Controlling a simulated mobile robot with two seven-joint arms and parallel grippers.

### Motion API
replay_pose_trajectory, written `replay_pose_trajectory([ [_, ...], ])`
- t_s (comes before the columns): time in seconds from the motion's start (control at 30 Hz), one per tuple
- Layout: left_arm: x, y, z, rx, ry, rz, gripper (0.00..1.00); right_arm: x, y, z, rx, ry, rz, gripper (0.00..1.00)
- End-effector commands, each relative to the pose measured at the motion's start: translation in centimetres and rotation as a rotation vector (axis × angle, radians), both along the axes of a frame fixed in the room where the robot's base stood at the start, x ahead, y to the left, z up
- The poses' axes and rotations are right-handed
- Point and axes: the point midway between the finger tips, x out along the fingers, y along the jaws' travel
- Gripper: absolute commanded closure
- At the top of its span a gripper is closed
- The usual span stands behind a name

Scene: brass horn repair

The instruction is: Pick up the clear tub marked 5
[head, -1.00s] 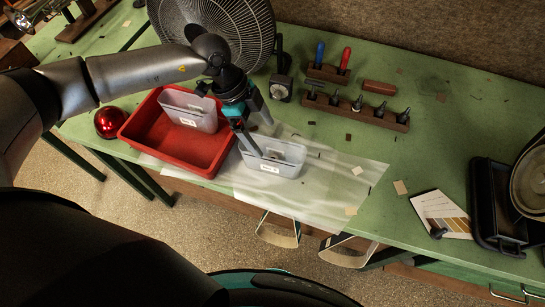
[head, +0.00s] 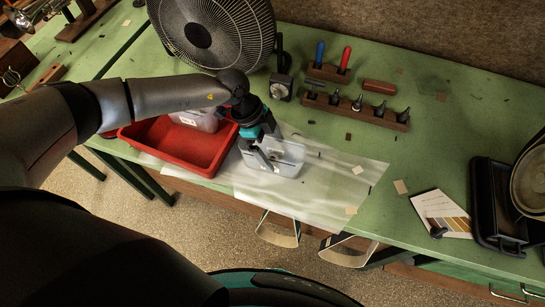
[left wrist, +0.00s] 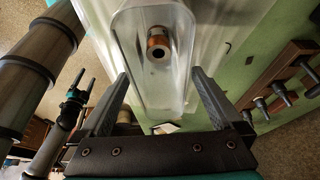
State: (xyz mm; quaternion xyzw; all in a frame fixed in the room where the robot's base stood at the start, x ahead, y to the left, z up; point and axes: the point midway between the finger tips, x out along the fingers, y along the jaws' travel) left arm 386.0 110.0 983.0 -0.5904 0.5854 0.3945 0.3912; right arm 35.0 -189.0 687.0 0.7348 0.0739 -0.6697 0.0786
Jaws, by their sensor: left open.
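A clear tub (head: 291,165) stands on the translucent sheet on the green bench. Its label is mostly hidden behind my left gripper (head: 266,158), so I cannot read a number. In the left wrist view the tub (left wrist: 126,30) lies ahead of the open left gripper (left wrist: 158,75), with one finger toward each side of its near end. I cannot tell whether the fingers touch it. A copper-and-steel cylindrical part (left wrist: 158,44) lies inside. A second clear tub (head: 200,121) sits in the red tray (head: 190,160), partly hidden by my arm.
A black fan (head: 212,35) stands behind the arm. A wooden tool rack (head: 358,108) and a dial gauge (head: 281,87) stand behind the tub. A black tray (head: 490,205) is at the right. The bench right of the tub is mostly clear.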

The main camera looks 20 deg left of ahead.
Motion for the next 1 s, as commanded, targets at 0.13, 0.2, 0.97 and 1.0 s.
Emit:
replay_pose_trajectory([
  [0.13, -0.01, 0.02, 0.00, 0.000, 0.000, 0.000, 0.00, -0.01, 0.03, 0.02, 0.000, 0.000, 0.000, 0.28],
  [0.2, -0.02, 0.03, -0.03, 0.000, 0.001, 0.001, 0.00, -0.01, 0.03, 0.07, 0.000, 0.000, 0.000, 0.28],
  [0.97, -0.01, 0.02, -0.46, 0.000, 0.000, 0.000, 0.20, -0.03, 0.04, 0.33, 0.000, 0.000, -0.002, 0.28],
  [1.0, -0.01, 0.02, -0.46, 0.000, 0.000, 0.000, 0.25, -0.03, 0.04, 0.33, 0.000, 0.000, -0.002, 0.28],
])
